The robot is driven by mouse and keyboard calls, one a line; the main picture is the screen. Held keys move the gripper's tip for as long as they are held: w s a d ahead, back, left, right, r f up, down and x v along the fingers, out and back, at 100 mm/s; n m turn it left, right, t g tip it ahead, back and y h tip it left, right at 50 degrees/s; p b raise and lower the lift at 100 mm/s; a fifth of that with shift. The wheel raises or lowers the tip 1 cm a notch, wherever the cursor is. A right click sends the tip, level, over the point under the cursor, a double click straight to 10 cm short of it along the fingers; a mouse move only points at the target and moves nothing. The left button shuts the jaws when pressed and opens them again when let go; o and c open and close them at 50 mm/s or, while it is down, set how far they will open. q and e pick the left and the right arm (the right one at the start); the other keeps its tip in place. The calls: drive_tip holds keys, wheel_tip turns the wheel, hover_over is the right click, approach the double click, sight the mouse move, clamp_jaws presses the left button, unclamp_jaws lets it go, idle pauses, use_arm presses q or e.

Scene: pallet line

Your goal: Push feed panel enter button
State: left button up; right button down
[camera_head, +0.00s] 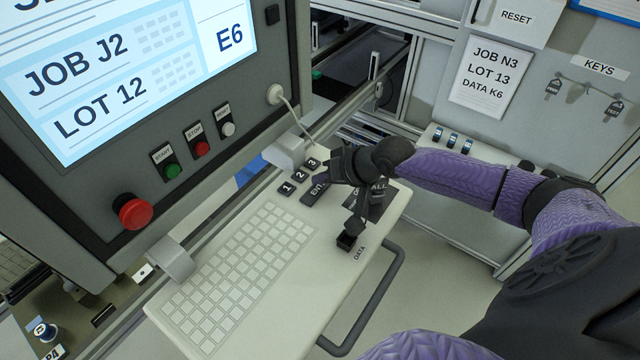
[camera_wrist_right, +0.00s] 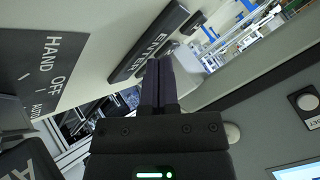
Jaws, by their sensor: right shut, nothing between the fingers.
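The feed panel is a pale tilted console (camera_head: 300,320) with a flat keyboard. Its dark ENTER button (camera_head: 312,193) lies below the number keys 1, 2 and 3, and its right part is hidden behind my gripper. In the right wrist view the ENTER button (camera_wrist_right: 153,45) is a long dark bar with white letters. My right gripper (camera_head: 332,177) is shut and empty, close over the button. In the right wrist view its closed fingertips (camera_wrist_right: 158,62) overlap the button's edge. I cannot tell whether they touch it. My left gripper is not in view.
A dark HAND/OFF/AUTO switch plate (camera_wrist_right: 50,68) and a DATA socket (camera_head: 347,241) are beside the button. The screen cabinet (camera_head: 250,120) stands at left with a red stop knob (camera_head: 133,211). A dark handle (camera_head: 385,290) runs along the console's front.

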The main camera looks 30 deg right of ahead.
sight(323, 188)
drive_tip(key=shift+f+b, duration=0.3)
drive_tip(key=shift+f, duration=0.2)
idle(0.5)
drive_tip(key=shift+r, duration=0.1)
drive_tip(key=shift+r+p, duration=0.8)
drive_tip(key=shift+p, duration=0.25)
drive_tip(key=shift+r, duration=0.1)
wheel_tip(323, 188, up, 5)
drive_tip(key=p, duration=0.5)
idle(0.3)
